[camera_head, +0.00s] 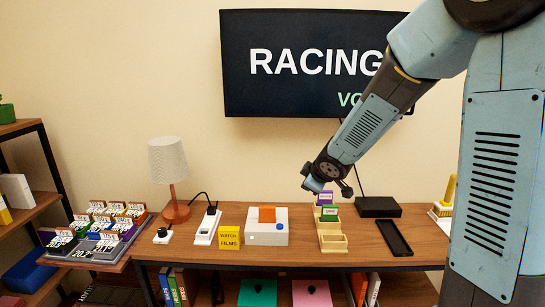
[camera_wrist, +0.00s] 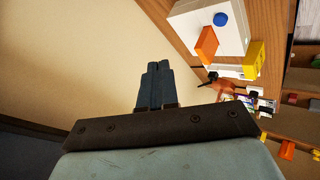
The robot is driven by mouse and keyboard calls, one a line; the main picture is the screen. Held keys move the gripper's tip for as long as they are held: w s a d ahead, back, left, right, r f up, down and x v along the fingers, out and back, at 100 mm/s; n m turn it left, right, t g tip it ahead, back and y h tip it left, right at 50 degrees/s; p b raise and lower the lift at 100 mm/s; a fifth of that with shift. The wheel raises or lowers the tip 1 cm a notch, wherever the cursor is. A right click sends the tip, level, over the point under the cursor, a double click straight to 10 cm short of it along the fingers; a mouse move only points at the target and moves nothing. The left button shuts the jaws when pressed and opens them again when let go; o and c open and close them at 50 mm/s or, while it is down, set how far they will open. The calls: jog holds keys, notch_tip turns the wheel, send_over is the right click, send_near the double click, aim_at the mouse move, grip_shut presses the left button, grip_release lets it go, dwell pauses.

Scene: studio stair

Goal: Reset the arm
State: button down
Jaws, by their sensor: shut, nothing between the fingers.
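My arm reaches from the upper right of the head view down over the wooden desk (camera_head: 370,258). My gripper (camera_head: 312,184) is above the back of the desk, close to the purple card (camera_head: 325,197) in the picture; I cannot tell the gap. In the wrist view the two blue-grey fingers of my gripper (camera_wrist: 158,68) lie together, shut, with nothing between them. They point toward the beige wall, with the desk off to the right.
A wooden tiered holder (camera_head: 333,243) carries the purple card and a green card (camera_head: 329,213). A white box with an orange piece (camera_head: 267,214), a yellow sign (camera_head: 229,237), a lamp (camera_head: 169,160) and a black tray (camera_head: 394,238) stand on the desk. A screen (camera_head: 300,62) hangs behind.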

jog(key=s+d+r+m+h, duration=0.4)
jog(key=s+d+r+m, duration=0.4)
jog(key=s+d+r, duration=0.4)
jog(key=s+r+m+g+y, duration=0.1)
jog(key=s+m+g, duration=0.2)
jog(key=s, duration=1.6)
jog(key=shift+s+d+m, duration=0.15)
jog(key=shift+s+m, duration=0.2)
jog(key=shift+m, duration=0.75)
jog(key=shift+r, duration=0.15)
